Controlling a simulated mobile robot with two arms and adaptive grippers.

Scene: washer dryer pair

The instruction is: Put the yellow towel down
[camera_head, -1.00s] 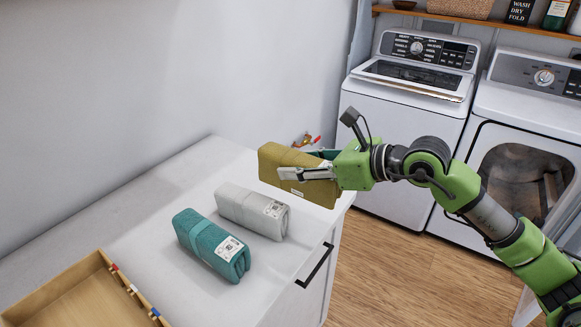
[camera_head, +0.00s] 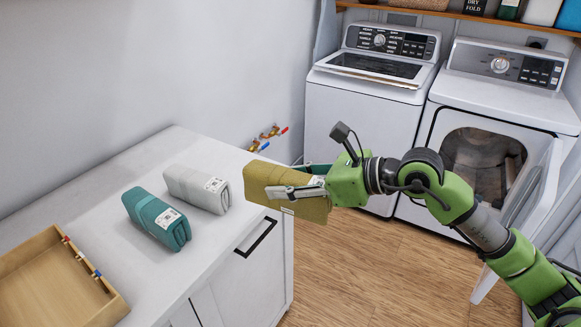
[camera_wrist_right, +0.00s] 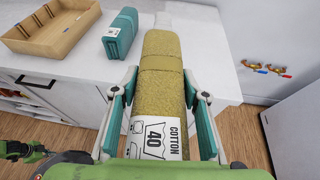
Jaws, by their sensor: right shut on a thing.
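The yellow towel (camera_head: 262,184) is a folded, rolled bundle with a paper label. My right gripper (camera_head: 292,180) is shut on it and holds it by the counter's right end, partly in front of the counter edge in the head view. In the right wrist view the towel (camera_wrist_right: 163,75) lies lengthwise between the two fingers (camera_wrist_right: 160,95), its white label reading COTTON 40. I cannot tell whether the towel touches the counter (camera_head: 110,185).
A white towel (camera_head: 195,187) and a teal towel (camera_head: 155,218) lie on the counter, left of the yellow one. A wooden tray (camera_head: 118,306) is further left. The washer (camera_head: 352,115) and the dryer (camera_head: 425,150), its door open, stand right. Wall valves (camera_head: 268,137) are behind.

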